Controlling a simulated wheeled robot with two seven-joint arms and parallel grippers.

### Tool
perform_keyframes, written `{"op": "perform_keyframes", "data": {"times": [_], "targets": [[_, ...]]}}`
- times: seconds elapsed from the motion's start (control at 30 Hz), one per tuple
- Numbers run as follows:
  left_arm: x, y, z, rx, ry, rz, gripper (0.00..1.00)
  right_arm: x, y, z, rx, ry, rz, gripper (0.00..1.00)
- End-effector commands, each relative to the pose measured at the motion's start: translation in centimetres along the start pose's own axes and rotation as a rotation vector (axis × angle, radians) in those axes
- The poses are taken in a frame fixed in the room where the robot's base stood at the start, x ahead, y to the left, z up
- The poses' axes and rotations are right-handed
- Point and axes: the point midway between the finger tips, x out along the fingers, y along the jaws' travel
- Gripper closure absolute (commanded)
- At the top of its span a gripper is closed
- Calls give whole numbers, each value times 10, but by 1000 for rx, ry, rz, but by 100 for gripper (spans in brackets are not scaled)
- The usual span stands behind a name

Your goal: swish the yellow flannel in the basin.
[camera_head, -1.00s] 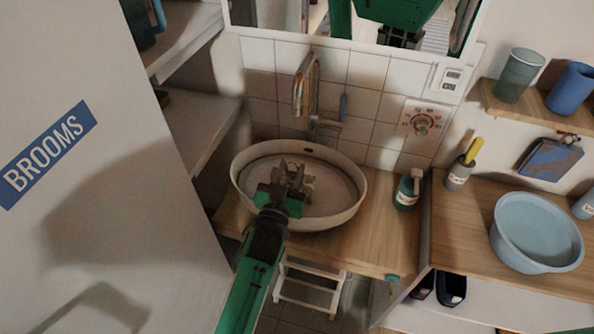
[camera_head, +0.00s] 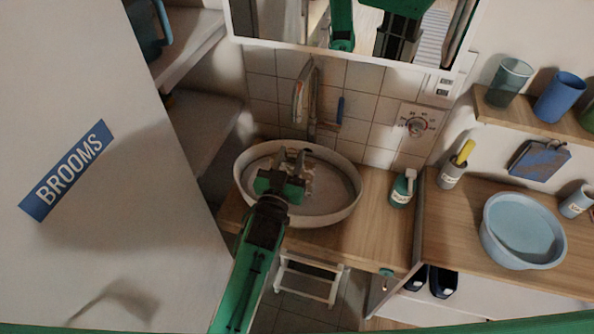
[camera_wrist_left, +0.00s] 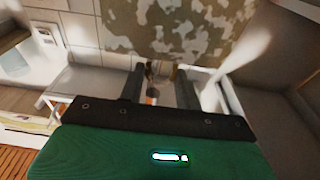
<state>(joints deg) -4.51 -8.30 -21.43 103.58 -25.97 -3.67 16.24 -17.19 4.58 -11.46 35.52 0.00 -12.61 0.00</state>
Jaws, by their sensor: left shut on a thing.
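The round pale basin (camera_head: 350,208) stands on the wooden counter below the tap. My left gripper (camera_head: 291,160) is over the inside of the basin, pointing toward the tap. It is shut on a mottled tan cloth (camera_head: 307,180), which I take to be the flannel; it looks patterned more than plain yellow. In the left wrist view the cloth (camera_wrist_left: 185,30) spreads large beyond the fingers (camera_wrist_left: 160,85). Its lower part and the basin's water level are hard to make out. My right gripper is out of view.
A tap (camera_head: 312,100) rises behind the basin. A green bottle (camera_head: 402,190) stands on the counter to the right. A blue tub (camera_head: 487,240) and a cup with a yellow item (camera_head: 452,172) are farther right. A door marked BROOMS (camera_head: 120,240) closes off the left.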

Motion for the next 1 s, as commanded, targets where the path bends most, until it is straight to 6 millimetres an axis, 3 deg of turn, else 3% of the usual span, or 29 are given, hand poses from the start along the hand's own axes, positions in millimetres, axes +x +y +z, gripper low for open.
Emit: {"op": "perform_keyframes", "data": {"times": [0.6,1.0], "targets": [[6,0,-40,0,1,0,77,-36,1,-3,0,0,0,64],[7,0,-46,0,1,0,77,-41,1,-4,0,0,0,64]]}}
